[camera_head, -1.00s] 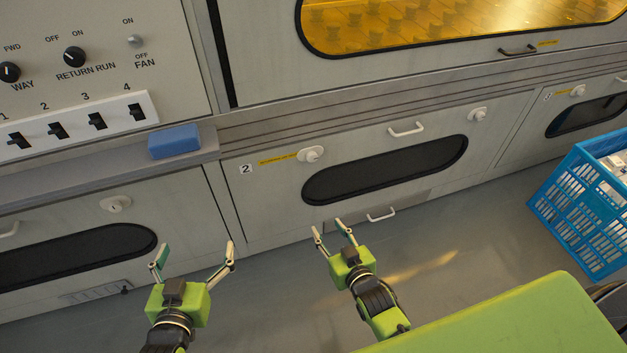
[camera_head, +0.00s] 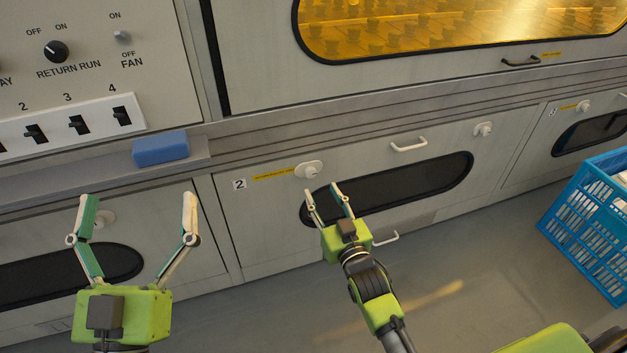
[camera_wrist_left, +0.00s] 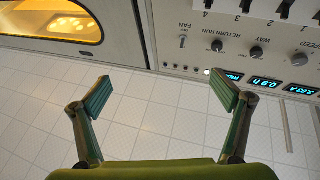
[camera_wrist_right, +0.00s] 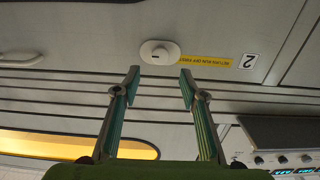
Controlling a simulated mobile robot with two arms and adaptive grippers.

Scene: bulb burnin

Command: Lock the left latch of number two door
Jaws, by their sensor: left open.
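The number two door (camera_head: 254,232) is the grey panel marked 2, with a dark oval window (camera_head: 400,190) and a white handle (camera_head: 408,144). Its left latch (camera_head: 309,170) is a white knob on an oval plate beside a yellow label; it also shows in the right wrist view (camera_wrist_right: 160,52), just beyond the fingertips. Its right latch (camera_head: 483,130) is at the upper right. My right gripper (camera_head: 326,188) is open and empty, just below the left latch in the head view. My left gripper (camera_head: 138,202) is open and empty, in front of the door to the left.
A blue block (camera_head: 161,149) lies on the ledge under the switch panel (camera_head: 75,125). A blue crate (camera_head: 590,225) stands on the floor at the right. A lower handle (camera_head: 384,238) sits near the door's bottom. The floor between is clear.

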